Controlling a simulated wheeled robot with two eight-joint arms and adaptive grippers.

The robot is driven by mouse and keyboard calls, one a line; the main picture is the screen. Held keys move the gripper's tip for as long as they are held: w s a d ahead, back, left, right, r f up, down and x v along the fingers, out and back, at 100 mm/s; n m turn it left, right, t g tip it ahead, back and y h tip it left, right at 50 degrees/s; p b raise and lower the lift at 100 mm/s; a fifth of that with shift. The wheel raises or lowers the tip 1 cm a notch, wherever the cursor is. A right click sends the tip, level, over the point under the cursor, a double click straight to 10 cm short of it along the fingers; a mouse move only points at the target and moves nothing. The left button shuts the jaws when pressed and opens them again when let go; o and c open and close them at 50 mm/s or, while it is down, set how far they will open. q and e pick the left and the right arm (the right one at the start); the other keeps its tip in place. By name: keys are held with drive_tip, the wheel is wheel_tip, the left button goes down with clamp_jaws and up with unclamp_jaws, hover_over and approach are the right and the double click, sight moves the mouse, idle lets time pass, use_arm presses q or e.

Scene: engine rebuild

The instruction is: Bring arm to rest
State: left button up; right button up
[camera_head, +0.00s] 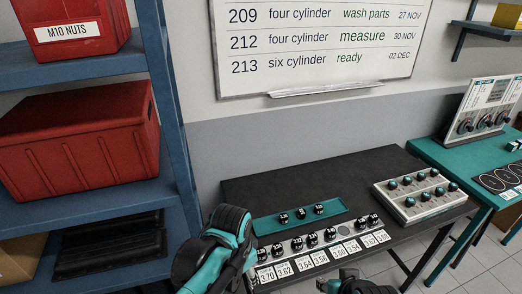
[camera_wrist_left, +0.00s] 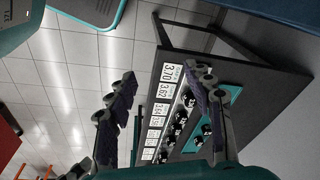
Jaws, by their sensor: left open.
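My left arm comes in at the bottom of the head view, black and teal, in front of the left end of the dark bench (camera_head: 270,186). My left gripper shows best in the left wrist view (camera_wrist_left: 160,76), with its two dark fingers spread well apart and nothing between them. The bench shows behind the fingers there, with its row of number cards (camera_wrist_left: 160,110). A dark part of mine also shows at the bottom edge of the head view, right of the left arm. My right gripper's fingers are not seen.
On the bench are a teal tray (camera_head: 335,211) with black knob-like parts, a row of similar parts behind number cards (camera_head: 283,270), and a pale block (camera_head: 428,213) with teal-topped parts. A blue shelf (camera_head: 105,66) with red bins (camera_head: 80,140) stands left. A teal table (camera_head: 440,153) stands right.

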use_arm(q)
drive_tip(key=s+a+n+t+b, duration=0.1)
drive_tip(key=s+a+n+t, duration=0.1)
drive_tip(key=a+n, duration=0.3)
drive_tip(key=s+a+n+t+b, duration=0.2)
drive_tip(key=a+n+t, duration=0.1)
drive_tip(key=a, duration=0.5)
drive_tip(key=shift+s+a+f+n+t+y, duration=0.15)
drive_tip(key=shift+s+f+n+t+y, duration=0.25)
drive_tip(key=shift+n, duration=0.5)
